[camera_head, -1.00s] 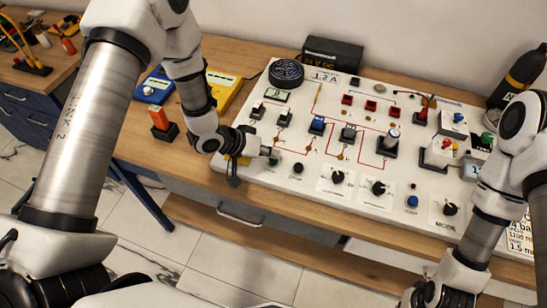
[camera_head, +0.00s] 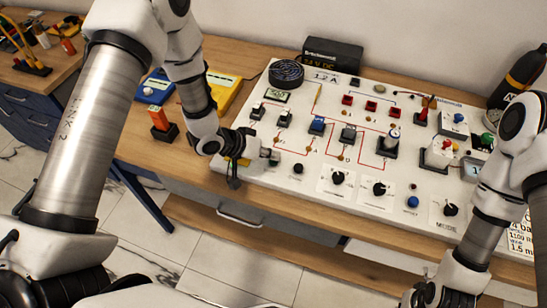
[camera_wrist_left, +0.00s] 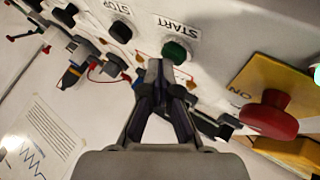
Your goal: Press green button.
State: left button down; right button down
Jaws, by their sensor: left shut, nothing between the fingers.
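The green button (camera_wrist_left: 175,52) sits beside the START label on the white panel (camera_head: 262,180) in the left wrist view. My left gripper (camera_wrist_left: 158,70) is shut and empty. Its fingertips point at the panel and appear just below and left of the green button in that view. I cannot tell whether they touch it. In the head view my left gripper (camera_head: 272,156) is at the panel's left front corner and hides the green button. My right arm's end is low at the right of the head view; its fingers cannot be made out.
A black button (camera_wrist_left: 120,32) marked STOP is close to the green one. A red mushroom button (camera_wrist_left: 265,115) on a yellow base is on the other side. Switches, knobs (camera_head: 338,178) and a blue button (camera_head: 413,201) fill the panel.

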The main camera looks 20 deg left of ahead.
pick_arm(q)
jog(key=shift+r+p, duration=0.6)
jog(key=shift+r, duration=0.25)
notch_tip(320, 180, up, 5)
jog(key=p, duration=0.4)
jog(key=shift+r+p, duration=0.1)
jog(key=shift+p, duration=0.25)
